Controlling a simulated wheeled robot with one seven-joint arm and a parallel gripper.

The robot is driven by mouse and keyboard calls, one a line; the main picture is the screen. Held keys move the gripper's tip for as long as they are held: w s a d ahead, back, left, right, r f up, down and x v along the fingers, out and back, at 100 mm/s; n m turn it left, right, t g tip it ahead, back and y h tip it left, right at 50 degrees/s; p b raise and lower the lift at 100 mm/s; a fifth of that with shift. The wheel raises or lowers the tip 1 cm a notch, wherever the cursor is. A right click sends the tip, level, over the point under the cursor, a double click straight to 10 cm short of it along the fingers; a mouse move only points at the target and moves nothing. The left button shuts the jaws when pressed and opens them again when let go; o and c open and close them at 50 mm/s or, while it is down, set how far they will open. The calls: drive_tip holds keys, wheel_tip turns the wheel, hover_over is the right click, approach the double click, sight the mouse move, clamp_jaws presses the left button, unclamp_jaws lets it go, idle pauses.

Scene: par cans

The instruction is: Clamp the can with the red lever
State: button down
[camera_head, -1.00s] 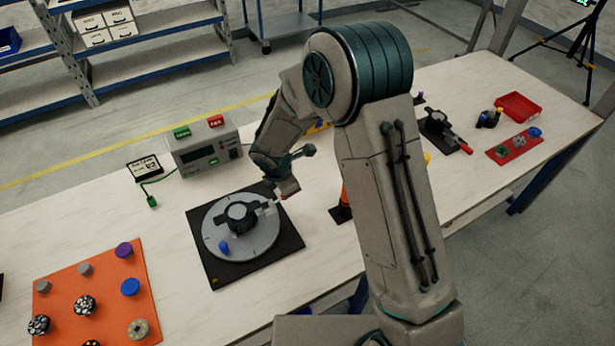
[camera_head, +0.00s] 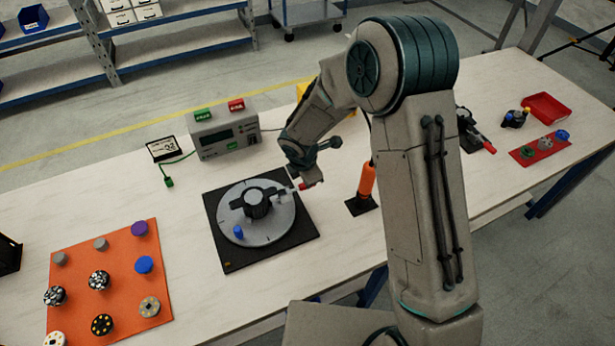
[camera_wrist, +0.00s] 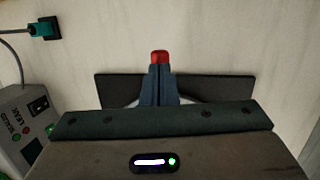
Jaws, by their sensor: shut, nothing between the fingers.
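A dark can (camera_head: 257,204) sits in the middle of a round grey plate (camera_head: 278,228) on a black square base (camera_head: 237,262). A dark clamp bar lies across it. A small red tip (camera_head: 303,187) shows at the plate's right, by my gripper (camera_head: 299,186). In the wrist view my fingers (camera_wrist: 158,84) are shut together with nothing between them, and the red tip (camera_wrist: 160,56) shows just beyond their ends. I cannot tell whether they touch it. My fingers and palm hide most of the plate in the wrist view.
A grey box with green and red buttons (camera_head: 224,135) stands behind the plate. An orange mat with several discs (camera_head: 120,285) lies at left. An orange-handled tool (camera_head: 366,180) stands right of the plate. Another fixture with a red handle (camera_head: 490,148) is farther right, partly behind my arm.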

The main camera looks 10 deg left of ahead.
drive_tip(key=shift+d+f, duration=0.15)
drive_tip(key=shift+d, duration=0.1)
drive_tip(key=w+d+p+v, duration=0.1)
drive_tip(key=p+v, duration=0.1)
drive_tip(key=v, duration=1.2)
drive_tip(key=shift+w+d+r, duration=0.3)
drive_tip(key=shift+d+r, duration=0.05)
drive_tip(key=shift+d, duration=0.15)
drive_tip(key=s+d+r+m, duration=0.4)
drive_tip(key=d+r+m, duration=0.1)
drive_tip(key=d+m, duration=0.15)
drive_tip(key=s+d+r+m, duration=0.3)
drive_tip(key=d+r+m, duration=0.3)
drive_tip(key=d, duration=0.2)
drive_tip(key=s+d+r+m, duration=0.1)
drive_tip(key=s+d+m, duration=0.2)
drive_tip(key=s+m, duration=0.3)
drive_tip(key=s+d+r+m+t+y, duration=0.1)
drive_tip(key=s+d+r+m, duration=0.1)
drive_tip(key=s+m, duration=0.4)
drive_tip(key=shift+s+d, duration=0.45)
drive_tip(key=shift+d, duration=0.4)
